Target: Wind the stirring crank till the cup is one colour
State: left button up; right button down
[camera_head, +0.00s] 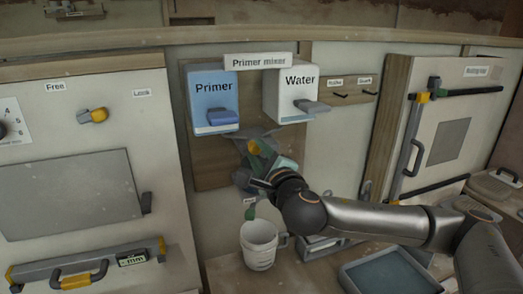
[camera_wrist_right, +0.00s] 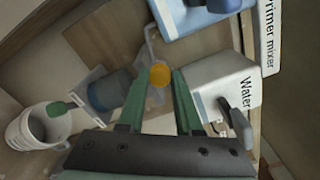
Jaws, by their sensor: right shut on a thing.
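The primer mixer has a blue Primer tank (camera_head: 212,98) and a white Water tank (camera_head: 290,95) on a wooden backboard. The crank's yellow knob (camera_wrist_right: 160,75) sits between the green fingers of my right gripper (camera_wrist_right: 161,78), which is shut on it; in the head view the gripper (camera_head: 258,158) is below the tanks. A grey-blue cup-like vessel (camera_wrist_right: 108,90) stands in a clear holder beside the fingers. My gripper largely hides it in the head view, and its contents are not visible. My left gripper is not in view.
A white mug (camera_head: 258,245) stands below the mixer, with a green tab (camera_head: 250,211) above it. A blue tray (camera_head: 388,272) lies at lower right. A cabinet door with a black and yellow handle (camera_head: 411,150) is at right; a yellow-ended drawer handle (camera_head: 78,276) is at lower left.

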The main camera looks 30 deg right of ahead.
jog(key=shift+a+f+n, duration=0.15)
jog(key=shift+f+n, duration=0.05)
jog(key=shift+n, duration=0.4)
jog(key=c, duration=0.6)
grip_release()
